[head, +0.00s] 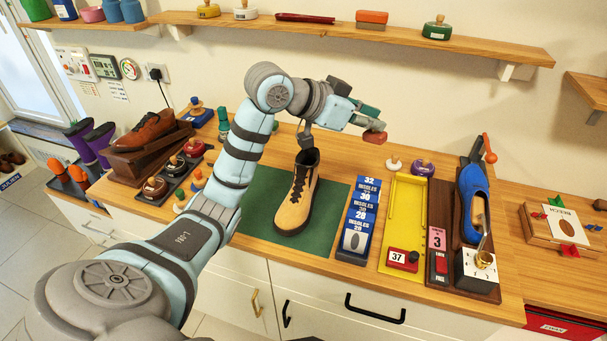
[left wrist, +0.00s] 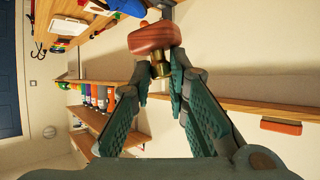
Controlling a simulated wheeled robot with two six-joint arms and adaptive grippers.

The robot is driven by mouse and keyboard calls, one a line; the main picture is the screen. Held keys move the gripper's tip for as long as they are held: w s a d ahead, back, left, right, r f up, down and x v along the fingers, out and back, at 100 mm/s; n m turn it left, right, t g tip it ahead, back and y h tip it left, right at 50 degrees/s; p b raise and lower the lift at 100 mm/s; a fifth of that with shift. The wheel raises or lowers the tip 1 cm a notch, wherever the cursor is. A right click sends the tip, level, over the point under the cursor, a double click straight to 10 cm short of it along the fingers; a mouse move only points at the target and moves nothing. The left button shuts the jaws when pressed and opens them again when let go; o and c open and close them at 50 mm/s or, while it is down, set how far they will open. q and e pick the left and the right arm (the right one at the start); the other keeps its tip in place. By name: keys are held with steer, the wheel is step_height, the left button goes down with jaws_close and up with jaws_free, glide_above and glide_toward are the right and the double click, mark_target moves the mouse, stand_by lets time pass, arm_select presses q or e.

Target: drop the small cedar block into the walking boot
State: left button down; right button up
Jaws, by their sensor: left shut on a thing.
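The walking boot (head: 297,192), tan with dark laces and a dark collar, stands upright on a green mat (head: 330,207) on the counter. My left gripper (head: 369,127) is in the air, above the counter and to the right of the boot's opening in the head view. It is shut on a reddish-brown wooden piece with a brass knob, which I take as the small cedar block (head: 375,138). In the left wrist view the fingertips (left wrist: 160,72) pinch the brass knob, and the block (left wrist: 153,38) sits beyond them. My right gripper is not in view.
Right of the mat stand blue insole boxes (head: 358,217), a yellow tray (head: 405,210) and a blue shoe (head: 474,200) on a stand. Left are a brown shoe (head: 147,132) and several round tins. A wall shelf (head: 330,32) runs behind the arm.

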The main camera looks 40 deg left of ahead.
arm_select(q)
steer(key=w+a+r+n+y+p, duration=0.1)
steer(key=w+a+n+y+p, duration=0.7)
steer(key=w, duration=0.3)
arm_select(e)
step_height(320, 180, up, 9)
arm_select(q)
steer(key=s+a+f+n+g+y, duration=0.4)
steer(key=s+a+n+g+y, duration=0.3)
steer(key=s+a+n+y, duration=0.4)
step_height(320, 180, down, 6)
steer(key=d+n+h+b, duration=0.1)
steer(key=d+b, duration=0.1)
steer(key=b, duration=0.3)
steer(key=shift+w+g+h, duration=0.3)
steer(key=shift+w+g, duration=0.1)
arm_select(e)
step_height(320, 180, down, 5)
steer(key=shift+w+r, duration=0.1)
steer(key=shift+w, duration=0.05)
arm_select(q)
steer(key=c, duration=1.5)
jaws_free()
steer(key=shift+d+r, duration=0.15)
steer(key=shift+o, duration=0.2)
steer(key=shift+n, duration=0.3)
